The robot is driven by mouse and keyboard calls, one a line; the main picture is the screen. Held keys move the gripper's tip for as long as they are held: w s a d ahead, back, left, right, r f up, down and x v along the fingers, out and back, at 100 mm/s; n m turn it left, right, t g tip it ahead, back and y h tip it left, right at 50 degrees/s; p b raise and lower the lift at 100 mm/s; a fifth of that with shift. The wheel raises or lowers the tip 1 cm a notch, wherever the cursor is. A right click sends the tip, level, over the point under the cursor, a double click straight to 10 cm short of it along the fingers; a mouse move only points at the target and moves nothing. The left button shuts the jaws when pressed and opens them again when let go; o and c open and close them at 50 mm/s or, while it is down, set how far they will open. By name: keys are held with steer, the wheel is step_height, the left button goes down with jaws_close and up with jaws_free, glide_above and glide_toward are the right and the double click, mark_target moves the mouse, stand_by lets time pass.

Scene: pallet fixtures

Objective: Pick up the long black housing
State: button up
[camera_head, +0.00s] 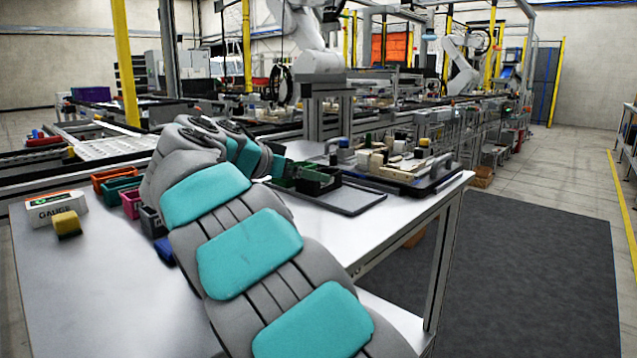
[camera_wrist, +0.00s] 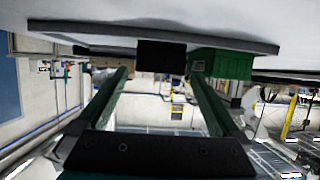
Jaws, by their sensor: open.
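In the wrist view, which looks upside down, a black block (camera_wrist: 161,57), likely the end of the long black housing, rests on a dark flat tray (camera_wrist: 90,36). My gripper (camera_wrist: 158,78) is open, with one finger on each side of the view. The block lies ahead, between the fingers in the picture; I see no contact. A green box (camera_wrist: 222,63) is close beside it, near the right finger. In the head view the tray (camera_head: 358,203) sits on the white table, and my arm partly covers that area. The housing's full length is hidden.
A second black tray (camera_head: 435,180) with several parts lies right. The table's front left is clear.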

steer(key=shift+r+p+x, duration=0.15)
steer(key=shift+p+x, duration=0.15)
steer(key=shift+x, duration=1.05)
steer(key=shift+r+p+x, duration=0.15)
steer(key=shift+p+x, duration=0.15)
steer(key=shift+x, duration=1.05)
steer(key=shift+d, duration=0.1)
steer(key=c, duration=1.5)
steer(key=shift+w+r, duration=0.1)
